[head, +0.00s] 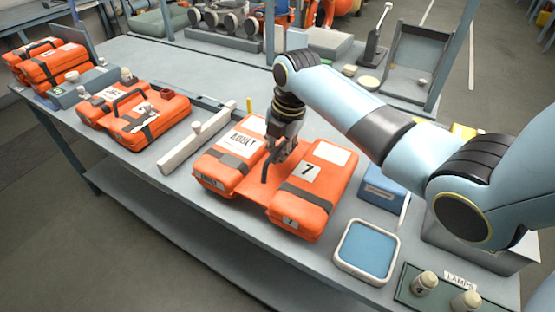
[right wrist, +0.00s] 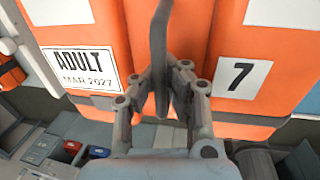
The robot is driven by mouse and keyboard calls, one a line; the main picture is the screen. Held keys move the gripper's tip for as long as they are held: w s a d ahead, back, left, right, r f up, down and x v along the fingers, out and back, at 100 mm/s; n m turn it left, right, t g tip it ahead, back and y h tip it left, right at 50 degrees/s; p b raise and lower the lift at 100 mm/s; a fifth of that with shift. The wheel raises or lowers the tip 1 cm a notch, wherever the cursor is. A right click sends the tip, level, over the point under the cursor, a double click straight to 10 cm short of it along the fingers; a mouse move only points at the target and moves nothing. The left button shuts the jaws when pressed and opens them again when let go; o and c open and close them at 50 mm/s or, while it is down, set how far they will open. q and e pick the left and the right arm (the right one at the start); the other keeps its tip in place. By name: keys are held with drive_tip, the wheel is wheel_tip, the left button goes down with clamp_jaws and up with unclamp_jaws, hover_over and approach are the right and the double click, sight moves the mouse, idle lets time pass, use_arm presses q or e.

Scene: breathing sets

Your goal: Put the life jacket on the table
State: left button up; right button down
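The orange life jacket (head: 328,172) has two padded halves, grey bands, an ADULT label and a number 7. In the head view it is at the front middle of the grey table (head: 150,166), lying flat; I cannot tell whether its underside touches the tabletop. My right gripper (head: 275,162) comes down from above at the jacket's middle. In the right wrist view its fingers (right wrist: 162,100) close from both sides on the dark strap loop (right wrist: 160,45) between the halves. The ADULT label also shows there (right wrist: 80,70). My left gripper is not in view.
A pale upright divider bar (head: 198,136) stands left of the jacket. More orange packs (head: 135,112) lie beyond it. A blue-padded tray (head: 367,248), a blue box (head: 384,188) and a lamps board (head: 455,290) are at right. Grey posts rise behind.

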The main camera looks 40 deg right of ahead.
sight(277, 165)
drive_tip(key=shift+f, duration=1.5)
drive_tip(key=shift+f, duration=0.15)
drive_tip(key=c, duration=1.5)
unclamp_jaws()
drive_tip(key=shift+s, duration=0.1)
drive_tip(key=shift+o, duration=0.2)
wheel_tip(277, 165, up, 12)
drive_tip(key=s, duration=0.2)
drive_tip(key=shift+d, duration=0.4)
